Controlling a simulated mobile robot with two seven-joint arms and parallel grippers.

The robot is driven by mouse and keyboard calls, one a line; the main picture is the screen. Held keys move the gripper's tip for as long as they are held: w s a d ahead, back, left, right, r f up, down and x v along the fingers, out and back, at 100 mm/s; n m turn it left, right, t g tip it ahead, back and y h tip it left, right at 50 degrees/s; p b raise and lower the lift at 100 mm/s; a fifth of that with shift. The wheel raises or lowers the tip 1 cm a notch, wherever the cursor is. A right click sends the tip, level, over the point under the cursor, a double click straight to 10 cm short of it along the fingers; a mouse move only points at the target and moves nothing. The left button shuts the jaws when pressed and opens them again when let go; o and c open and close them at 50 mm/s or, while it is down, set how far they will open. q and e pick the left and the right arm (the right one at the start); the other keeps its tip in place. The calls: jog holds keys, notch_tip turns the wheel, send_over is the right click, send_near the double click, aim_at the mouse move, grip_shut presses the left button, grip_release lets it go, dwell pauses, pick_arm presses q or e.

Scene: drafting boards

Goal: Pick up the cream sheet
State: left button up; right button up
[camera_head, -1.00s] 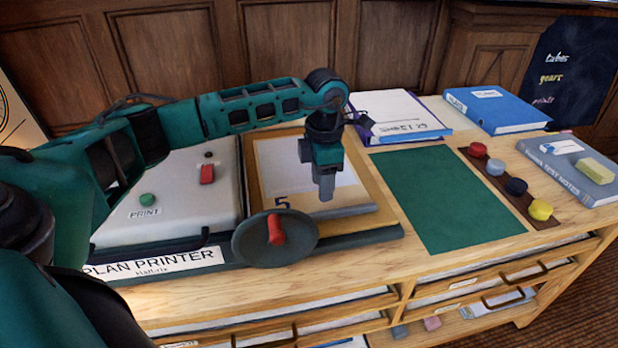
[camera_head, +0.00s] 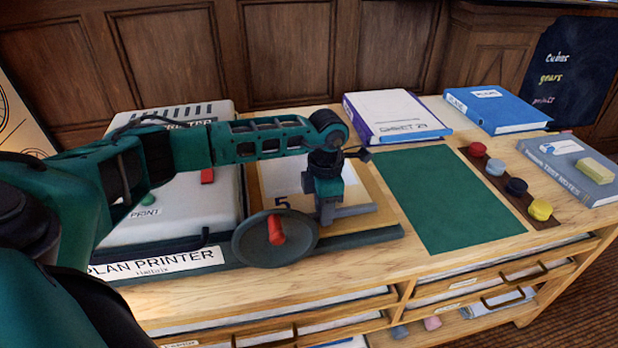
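A pale cream sheet (camera_head: 277,180) marked with a blue 5 lies in the wooden tray (camera_head: 250,192) at the right of the plan printer. My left gripper (camera_head: 327,218) points down over the tray's right front part, at or just above the sheet's near right area. The gripper and forearm hide part of the sheet. I cannot tell whether the fingers touch the sheet, or whether they are apart. My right gripper is out of view.
The printer (camera_head: 165,230) has a dark wheel with a red handle (camera_head: 277,228) at the tray's front left. A green mat (camera_head: 450,200) lies clear to the right. Beyond it are several coloured knobs on a brown strip (camera_head: 508,194), a blue book (camera_head: 497,108) and a grey book (camera_head: 565,170).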

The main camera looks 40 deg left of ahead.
pick_arm(q)
grip_shut()
jog(key=shift+r, duration=0.15)
